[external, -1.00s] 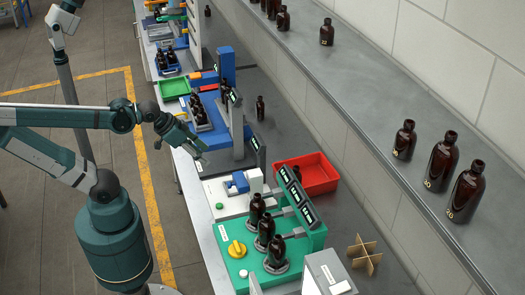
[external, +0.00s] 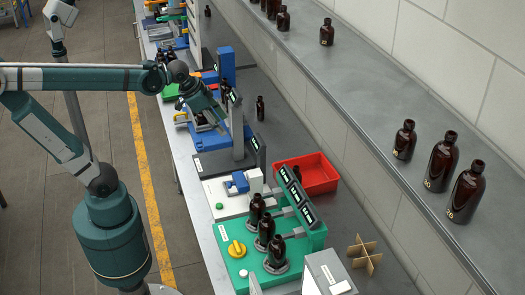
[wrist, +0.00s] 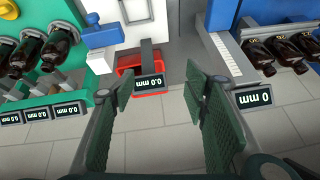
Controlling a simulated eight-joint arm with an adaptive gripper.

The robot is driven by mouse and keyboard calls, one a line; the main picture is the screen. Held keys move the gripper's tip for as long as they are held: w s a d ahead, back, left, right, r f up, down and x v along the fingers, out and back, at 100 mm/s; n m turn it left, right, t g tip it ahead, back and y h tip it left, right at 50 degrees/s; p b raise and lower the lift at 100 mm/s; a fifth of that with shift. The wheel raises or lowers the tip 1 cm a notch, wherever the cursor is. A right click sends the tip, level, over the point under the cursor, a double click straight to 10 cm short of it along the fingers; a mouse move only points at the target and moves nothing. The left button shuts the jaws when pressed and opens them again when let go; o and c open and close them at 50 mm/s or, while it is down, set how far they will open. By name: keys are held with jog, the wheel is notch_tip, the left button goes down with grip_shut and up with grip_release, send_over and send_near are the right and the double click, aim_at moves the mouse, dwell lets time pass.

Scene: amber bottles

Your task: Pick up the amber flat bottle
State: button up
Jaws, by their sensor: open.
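My gripper (external: 217,118) is open and empty above the blue fixture (external: 212,140). In the wrist view my gripper's two padded fingers (wrist: 160,100) stand wide apart with no bottle between them. Amber bottles (wrist: 285,52) lie to the right of the fingers in the wrist view, and more amber bottles (wrist: 45,50) are at the left in the green fixture. In the external view several amber bottles stand upright on the green fixture (external: 266,228). One small amber bottle (external: 260,108) stands alone on the bench. I cannot tell which bottle is the flat one.
A red bin (external: 318,176) sits behind the white fixture (external: 222,195). Digital displays (external: 296,192) rise along the fixtures. More amber bottles (external: 441,162) stand on the grey shelf (external: 420,215). A cardboard divider (external: 362,255) stands on the bench. The bench beside the wall is mostly clear.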

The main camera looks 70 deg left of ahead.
jog(key=w+a+r+m+g+p, duration=0.1)
jog(key=w+a+r+m, duration=0.1)
jog(key=w+a, duration=0.5)
jog(key=w+a+r+m+g+p, duration=0.1)
jog(key=w+a+r+m+p, duration=0.15)
jog(key=w+a, duration=0.45)
jog(key=m+g, duration=0.2)
jog(key=m, duration=0.5)
send_over(260, 97)
jog(key=s+d, duration=0.1)
jog(key=d, duration=1.2)
notch_tip(260, 97, down, 14)
jog(key=a+f+m, duration=0.1)
jog(key=a+f, duration=0.3)
jog(key=a+f+m+g+p, duration=0.1)
jog(key=a+f, duration=0.3)
jog(key=w+a+f+m, duration=0.1)
jog(key=a+f, duration=0.3)
jog(key=shift+a+f+m+g, duration=0.15)
jog(key=shift+a+m+g, duration=0.1)
jog(key=shift+g, duration=0.05)
jog(key=shift+s+a+f+h, duration=0.1)
jog(key=shift+a+f+h, duration=0.25)
jog(key=shift+f, duration=0.1)
jog(key=shift+f, duration=0.1)
jog(key=shift+f, duration=1.15)
